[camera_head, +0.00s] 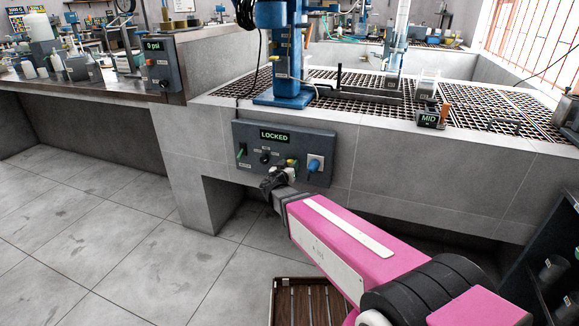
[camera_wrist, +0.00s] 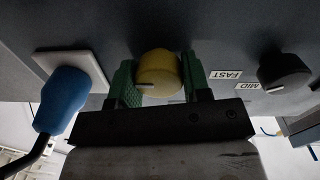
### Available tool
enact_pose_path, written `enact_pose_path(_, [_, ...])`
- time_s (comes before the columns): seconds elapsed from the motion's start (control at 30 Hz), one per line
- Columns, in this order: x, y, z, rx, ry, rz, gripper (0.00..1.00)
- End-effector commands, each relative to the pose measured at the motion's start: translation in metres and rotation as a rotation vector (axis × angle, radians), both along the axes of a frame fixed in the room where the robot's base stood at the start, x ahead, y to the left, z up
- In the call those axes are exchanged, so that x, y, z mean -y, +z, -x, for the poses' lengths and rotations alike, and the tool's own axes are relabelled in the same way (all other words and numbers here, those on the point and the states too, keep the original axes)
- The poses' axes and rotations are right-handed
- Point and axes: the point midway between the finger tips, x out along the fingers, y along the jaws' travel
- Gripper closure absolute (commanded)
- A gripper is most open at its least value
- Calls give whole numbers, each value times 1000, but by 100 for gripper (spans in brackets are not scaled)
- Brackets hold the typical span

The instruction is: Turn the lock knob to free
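The grey control panel (camera_head: 240,157) on the bench front has a lit display (camera_head: 274,135) reading LOCKED. A round yellow knob (camera_wrist: 158,74) with a pale pointer line sits on the panel; it also shows in the head view (camera_head: 291,161). My gripper (camera_wrist: 160,85) has its green fingers on either side of this knob. The knob fills the space between the fingers, with no clear gap. In the head view my gripper (camera_head: 280,178) is at the lower middle of the panel and hides part of it.
A blue plug (camera_wrist: 64,100) on a pale plate with a dark cable is left of the knob in the wrist view. A black knob (camera_wrist: 284,70) is on the right, by FAST and MID labels. A wooden slatted crate (camera_head: 308,300) is on the floor below my arm.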

Motion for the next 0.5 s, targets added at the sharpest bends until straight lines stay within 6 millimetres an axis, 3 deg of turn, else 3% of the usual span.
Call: enact_pose_path(0.5, [0,0,0,-43,-1,117,80])
